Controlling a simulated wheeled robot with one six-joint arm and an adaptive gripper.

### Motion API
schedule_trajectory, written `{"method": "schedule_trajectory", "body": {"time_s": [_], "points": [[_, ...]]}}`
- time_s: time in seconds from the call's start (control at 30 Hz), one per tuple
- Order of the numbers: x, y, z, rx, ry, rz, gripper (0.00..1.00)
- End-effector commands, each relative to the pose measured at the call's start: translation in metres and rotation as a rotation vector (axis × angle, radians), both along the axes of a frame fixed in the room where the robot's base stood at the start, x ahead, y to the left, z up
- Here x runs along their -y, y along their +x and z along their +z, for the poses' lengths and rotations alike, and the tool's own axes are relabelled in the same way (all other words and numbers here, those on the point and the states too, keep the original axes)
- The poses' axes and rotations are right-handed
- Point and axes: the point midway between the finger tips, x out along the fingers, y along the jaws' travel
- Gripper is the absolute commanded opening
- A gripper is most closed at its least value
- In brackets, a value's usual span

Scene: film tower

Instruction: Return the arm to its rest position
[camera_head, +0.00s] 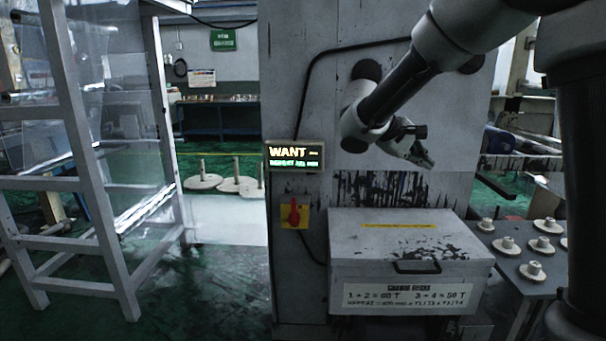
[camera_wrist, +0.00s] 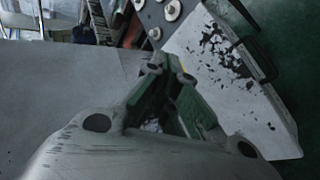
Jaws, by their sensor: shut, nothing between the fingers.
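My arm (camera_head: 400,88) reaches in from the upper right of the head view, bent, with its wrist in front of the grey machine column. My gripper (camera_head: 424,160) hangs in front of the column, above the closed box, apart from it and empty. In the wrist view my gripper (camera_wrist: 175,75) shows with its fingers drawn together at the tips and nothing between them.
A closed grey box (camera_head: 350,240) with a front handle stands below my gripper. A lit display (camera_head: 294,156) and a red switch (camera_head: 294,214) are on the column (camera_head: 300,90). A table with several pale discs (camera_head: 506,246) is right; a white frame (camera_head: 85,160) is left.

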Motion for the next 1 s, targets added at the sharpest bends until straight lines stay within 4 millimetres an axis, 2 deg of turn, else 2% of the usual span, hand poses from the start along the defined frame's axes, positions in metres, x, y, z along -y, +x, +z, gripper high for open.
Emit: {"method": "schedule_trajectory", "body": {"time_s": [0.03, 0.1, 0.2, 0.33, 0.4, 0.5, 0.6, 0.7, 1.0], "points": [[0.026, -0.028, 0.010, -0.008, 0.072, -0.051, 0.00], [0.053, -0.069, 0.015, -0.025, 0.180, -0.108, 0.00], [0.080, -0.127, 0.015, -0.028, 0.344, -0.174, 0.00], [0.094, -0.199, 0.008, 0.003, 0.558, -0.227, 0.00], [0.094, -0.232, 0.002, 0.036, 0.668, -0.241, 0.00], [0.087, -0.269, -0.007, 0.093, 0.800, -0.247, 0.00], [0.078, -0.292, -0.015, 0.144, 0.896, -0.242, 0.00], [0.072, -0.304, -0.019, 0.179, 0.952, -0.235, 0.00], [0.069, -0.309, -0.021, 0.197, 0.976, -0.230, 0.00]]}}
